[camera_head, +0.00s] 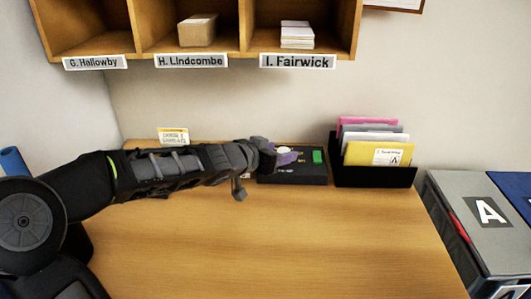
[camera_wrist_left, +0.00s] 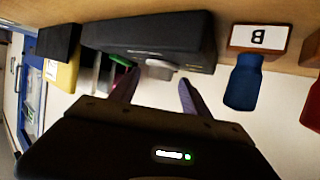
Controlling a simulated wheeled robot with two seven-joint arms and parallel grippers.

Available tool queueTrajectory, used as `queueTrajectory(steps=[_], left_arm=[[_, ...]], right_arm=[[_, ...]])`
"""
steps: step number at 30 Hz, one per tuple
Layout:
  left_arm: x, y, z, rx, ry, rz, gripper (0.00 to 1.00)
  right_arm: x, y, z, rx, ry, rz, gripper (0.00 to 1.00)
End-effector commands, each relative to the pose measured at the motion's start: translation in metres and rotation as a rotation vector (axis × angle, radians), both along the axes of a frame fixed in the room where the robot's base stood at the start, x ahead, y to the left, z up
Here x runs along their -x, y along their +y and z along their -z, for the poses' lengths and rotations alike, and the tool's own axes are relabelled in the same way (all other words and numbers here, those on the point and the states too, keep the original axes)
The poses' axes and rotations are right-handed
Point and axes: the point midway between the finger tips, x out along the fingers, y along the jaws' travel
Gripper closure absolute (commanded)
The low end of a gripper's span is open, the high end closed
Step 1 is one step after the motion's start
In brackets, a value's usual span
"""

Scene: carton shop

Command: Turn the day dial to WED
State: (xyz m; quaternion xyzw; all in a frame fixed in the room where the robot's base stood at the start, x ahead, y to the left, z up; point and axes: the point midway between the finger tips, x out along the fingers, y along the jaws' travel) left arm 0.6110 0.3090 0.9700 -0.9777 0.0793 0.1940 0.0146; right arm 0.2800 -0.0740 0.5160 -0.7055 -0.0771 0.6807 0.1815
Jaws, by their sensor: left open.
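A dark box (camera_head: 297,178) sits at the back of the wooden desk; it also shows in the left wrist view (camera_wrist_left: 150,38), where the picture looks upside down. A pale round knob (camera_wrist_left: 160,68) stands out from it. In the head view the knob is mostly hidden by my gripper, and no day lettering is readable. My left gripper (camera_head: 284,157) is at the box, its purple fingers apart. In the left wrist view the knob lies between and just beyond the fingertips (camera_wrist_left: 158,78); I cannot tell whether they touch it. My right gripper is out of view.
A green button (camera_head: 318,157) is on the box's right. A black file holder (camera_head: 375,176) with coloured folders stands close to its right. A small yellow-and-white card (camera_head: 173,135) stands behind my arm. Labelled cubbies (camera_head: 240,28) hang above. The desk front (camera_head: 270,245) is clear.

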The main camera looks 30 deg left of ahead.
Motion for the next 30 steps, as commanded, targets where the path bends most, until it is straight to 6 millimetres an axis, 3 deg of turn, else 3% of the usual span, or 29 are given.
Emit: queueTrajectory(steps=[8,18,30], left_arm=[[0.016,0.005,-0.007,-0.003,0.006,-0.006,0.45],[0.056,0.009,-0.022,0.002,0.003,-0.002,0.45],[0.063,0.009,-0.024,-0.003,0.005,0.000,0.45]], right_arm=[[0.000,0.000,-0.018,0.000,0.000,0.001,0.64],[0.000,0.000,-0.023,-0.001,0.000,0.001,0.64],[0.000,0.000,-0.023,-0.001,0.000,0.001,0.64]])
